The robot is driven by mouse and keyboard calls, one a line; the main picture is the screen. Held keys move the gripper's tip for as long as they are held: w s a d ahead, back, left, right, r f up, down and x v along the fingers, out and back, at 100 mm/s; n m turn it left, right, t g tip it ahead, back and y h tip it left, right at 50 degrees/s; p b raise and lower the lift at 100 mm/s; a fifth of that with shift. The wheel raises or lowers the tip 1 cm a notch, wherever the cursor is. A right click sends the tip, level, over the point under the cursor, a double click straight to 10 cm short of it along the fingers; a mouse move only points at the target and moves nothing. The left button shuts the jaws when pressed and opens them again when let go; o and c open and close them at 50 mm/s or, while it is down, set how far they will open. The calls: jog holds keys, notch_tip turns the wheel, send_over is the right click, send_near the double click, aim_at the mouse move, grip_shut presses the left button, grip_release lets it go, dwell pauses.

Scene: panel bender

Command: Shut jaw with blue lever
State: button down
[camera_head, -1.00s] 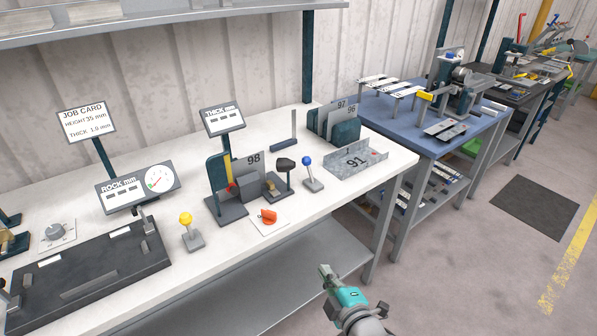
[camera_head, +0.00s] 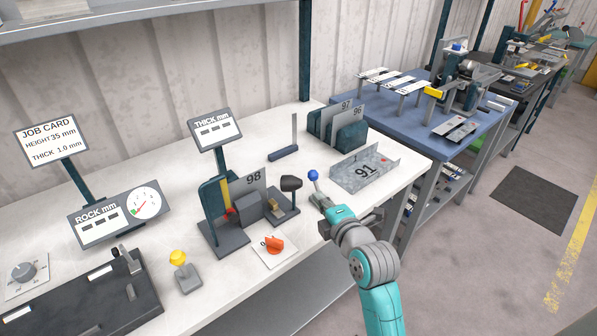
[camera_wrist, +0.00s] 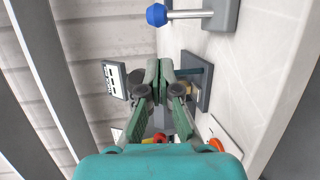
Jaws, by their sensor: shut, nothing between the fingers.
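The blue lever (camera_head: 313,175), a blue ball on a short rod, stands at the table's right part. In the wrist view its blue ball (camera_wrist: 157,15) and grey base lie at the top edge, apart from my fingertips. My gripper (camera_head: 316,199) is shut and empty, and in the head view it covers most of the lever's base. In the wrist view my gripper (camera_wrist: 160,66) points past the lever. A dark gauge stand (camera_head: 224,238) left of the lever holds plate 98 (camera_head: 256,179) behind a grey block. I cannot tell whether its jaw is open.
A black-knobbed post (camera_head: 291,183) stands between the gauge stand and the lever. An orange knob (camera_head: 274,244) and a yellow-knobbed lever (camera_head: 178,257) are at the front. The channel marked 91 (camera_head: 365,170) and a rack of plates (camera_head: 338,125) are to the right.

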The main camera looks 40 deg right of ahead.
aim_at(316, 185)
jog(key=shift+w+d, duration=0.1)
jog(key=shift+w, duration=0.1)
jog(key=x, duration=0.9)
jog(key=shift+w+d+f, duration=0.1)
jog(key=shift+w, duration=0.25)
